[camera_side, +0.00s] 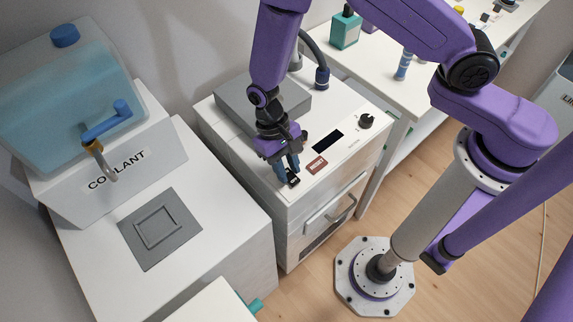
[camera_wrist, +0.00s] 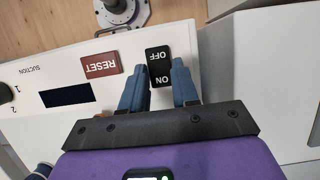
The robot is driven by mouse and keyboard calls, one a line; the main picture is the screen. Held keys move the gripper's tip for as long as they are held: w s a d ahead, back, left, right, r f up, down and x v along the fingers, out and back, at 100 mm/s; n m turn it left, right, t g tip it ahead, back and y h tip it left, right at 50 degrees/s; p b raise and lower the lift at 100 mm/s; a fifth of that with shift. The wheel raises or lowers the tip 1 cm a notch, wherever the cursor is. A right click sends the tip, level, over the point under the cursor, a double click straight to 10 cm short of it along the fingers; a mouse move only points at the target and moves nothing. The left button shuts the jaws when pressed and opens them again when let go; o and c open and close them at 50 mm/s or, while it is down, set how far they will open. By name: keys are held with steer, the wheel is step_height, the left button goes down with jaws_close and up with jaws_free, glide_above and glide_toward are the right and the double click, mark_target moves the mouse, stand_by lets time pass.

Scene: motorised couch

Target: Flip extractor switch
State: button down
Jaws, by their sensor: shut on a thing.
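The extractor switch (camera_side: 293,179) is a small black rocker on the front edge of a white cabinet top (camera_side: 345,150). In the wrist view the switch (camera_wrist: 158,66) shows the words OFF and ON, upside down, with ON nearer my gripper. My gripper (camera_side: 286,168) points down at it with blue fingers. In the wrist view my gripper (camera_wrist: 157,76) has one finger at each side of the switch and is shut on it. Which way the rocker is tilted I cannot tell.
A red RESET plate (camera_side: 317,165) sits beside the switch, with a dark display (camera_side: 328,141) and a black knob (camera_side: 367,121) beyond. A grey block (camera_side: 240,103) is at the back of the cabinet. A coolant tank (camera_side: 70,100) stands to the left.

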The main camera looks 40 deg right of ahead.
steer(key=shift+s+t, duration=0.3)
steer(key=shift+t, duration=0.7)
steer(key=c, duration=0.8)
jaws_free()
steer(key=shift+c, duration=0.2)
steer(key=shift+r, duration=0.2)
steer(key=w+r, duration=0.3)
steer(key=r, duration=1.4)
